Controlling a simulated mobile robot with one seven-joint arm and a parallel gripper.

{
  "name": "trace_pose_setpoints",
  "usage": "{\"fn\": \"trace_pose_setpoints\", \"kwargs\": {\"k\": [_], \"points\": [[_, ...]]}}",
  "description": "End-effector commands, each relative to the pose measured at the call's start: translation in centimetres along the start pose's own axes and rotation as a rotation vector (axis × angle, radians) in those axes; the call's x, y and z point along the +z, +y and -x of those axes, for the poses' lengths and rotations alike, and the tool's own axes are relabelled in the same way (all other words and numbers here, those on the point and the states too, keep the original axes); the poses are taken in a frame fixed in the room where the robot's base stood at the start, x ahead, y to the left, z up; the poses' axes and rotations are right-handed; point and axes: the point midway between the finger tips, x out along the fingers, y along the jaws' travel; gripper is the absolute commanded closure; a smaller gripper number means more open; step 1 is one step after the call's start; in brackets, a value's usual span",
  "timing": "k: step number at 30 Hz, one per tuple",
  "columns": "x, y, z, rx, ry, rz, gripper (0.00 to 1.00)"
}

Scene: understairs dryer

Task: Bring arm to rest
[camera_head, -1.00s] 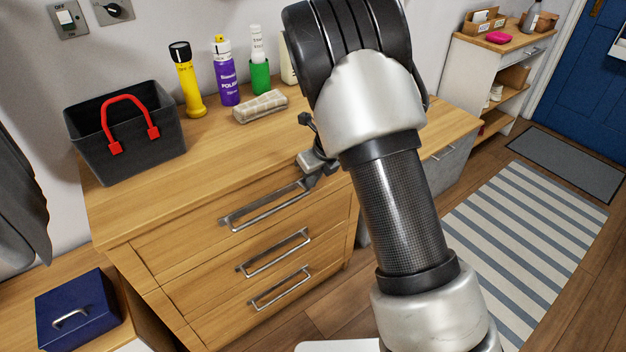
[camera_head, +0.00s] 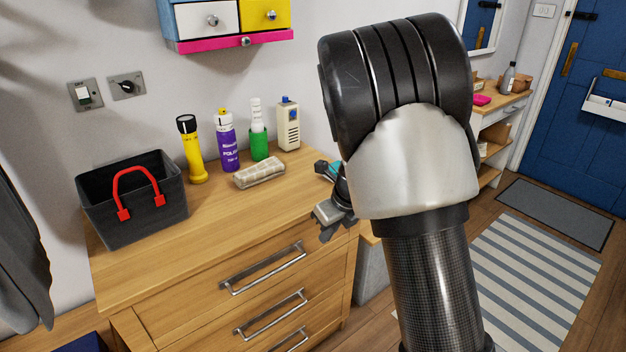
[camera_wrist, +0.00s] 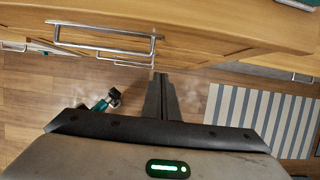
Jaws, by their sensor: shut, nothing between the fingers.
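My gripper (camera_head: 328,232) shows in the head view beside the right part of the wooden dresser's (camera_head: 130,285) front edge, partly hidden by my arm. In the wrist view its two dark fingers (camera_wrist: 160,98) are together with nothing between them. They point toward the dresser front, near a metal drawer handle (camera_wrist: 105,40). I cannot tell whether they touch the dresser. My raised arm fills the right middle of the head view and hides part of the room behind it.
The dresser top holds a dark basket (camera_head: 140,212), yellow torch (camera_head: 191,150), purple can (camera_head: 227,142), green-and-white bottle (camera_head: 259,140), cream box (camera_head: 288,126) and beige bundle (camera_head: 260,172). A small colourful cabinet (camera_head: 235,40) hangs above. A striped rug (camera_head: 530,285) lies at right.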

Motion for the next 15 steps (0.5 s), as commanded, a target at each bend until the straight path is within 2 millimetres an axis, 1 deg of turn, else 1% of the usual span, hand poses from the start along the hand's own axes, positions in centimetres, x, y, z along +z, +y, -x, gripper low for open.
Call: {"fn": "trace_pose_setpoints", "kwargs": {"k": [2,5,8,9,10,11,12,14,15], "points": [[0.1,0.1,0.7,0.004,-0.006,0.028,1.0],[0.1,0.8,3.2,0.018,-0.028,0.154,1.0],[-0.3,2.4,7.8,0.034,-0.066,0.407,1.0],[-0.8,3.2,9.9,0.036,-0.081,0.536,1.0],[-1.2,3.7,11.5,0.033,-0.092,0.64,1.0],[-1.7,4.4,13.0,0.029,-0.1,0.746,1.0],[-2.5,5.1,15.0,0.019,-0.108,0.888,1.0],[-3.9,6.3,17.7,-0.001,-0.112,1.104,1.0],[-5.0,7.0,19.4,-0.02,-0.108,1.246,1.0]]}}
